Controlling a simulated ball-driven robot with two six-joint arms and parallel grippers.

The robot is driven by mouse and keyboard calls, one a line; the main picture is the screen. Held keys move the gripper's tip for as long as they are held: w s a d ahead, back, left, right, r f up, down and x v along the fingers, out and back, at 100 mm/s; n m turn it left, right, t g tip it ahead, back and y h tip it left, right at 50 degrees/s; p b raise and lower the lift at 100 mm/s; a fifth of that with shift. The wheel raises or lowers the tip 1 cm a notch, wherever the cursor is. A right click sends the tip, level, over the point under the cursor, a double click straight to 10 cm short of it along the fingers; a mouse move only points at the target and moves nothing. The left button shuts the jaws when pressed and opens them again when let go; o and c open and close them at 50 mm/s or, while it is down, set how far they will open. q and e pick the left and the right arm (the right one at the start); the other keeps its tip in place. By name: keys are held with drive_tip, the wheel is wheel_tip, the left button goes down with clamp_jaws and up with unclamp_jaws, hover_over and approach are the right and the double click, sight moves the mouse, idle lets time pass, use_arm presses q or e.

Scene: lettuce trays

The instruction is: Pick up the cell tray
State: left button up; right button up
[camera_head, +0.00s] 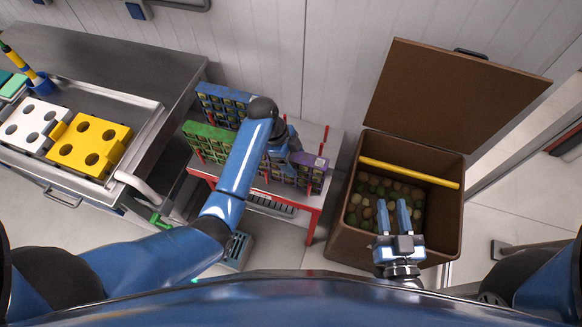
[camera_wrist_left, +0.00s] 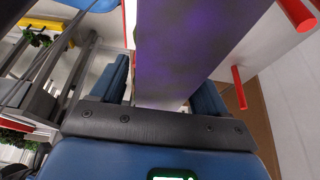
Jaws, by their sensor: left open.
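Cell trays stand on a red-framed white stand: a blue one (camera_head: 222,95) at the back, a green one (camera_head: 205,133) at the front left and a purple one (camera_head: 318,164) at the right. My left gripper (camera_head: 297,155) is at the purple tray, and my arm hides part of the trays. In the left wrist view, the purple tray (camera_wrist_left: 192,45) runs between the two open fingers of my left gripper (camera_wrist_left: 163,88). Contact with the fingers cannot be told. My right gripper (camera_head: 394,216) is open and empty over the brown bin.
The open brown bin (camera_head: 345,225) holds round green and brown items, with a yellow bar (camera_head: 408,172) across it. A metal bench (camera_head: 160,75) at left carries white (camera_head: 32,110) and yellow (camera_head: 110,130) holed blocks. Red posts (camera_head: 323,139) rise from the stand.

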use_arm(q)
drive_tip(key=shift+f, duration=0.2)
idle(0.3)
clamp_jaws()
drive_tip(key=shift+r, duration=0.2)
idle(0.3)
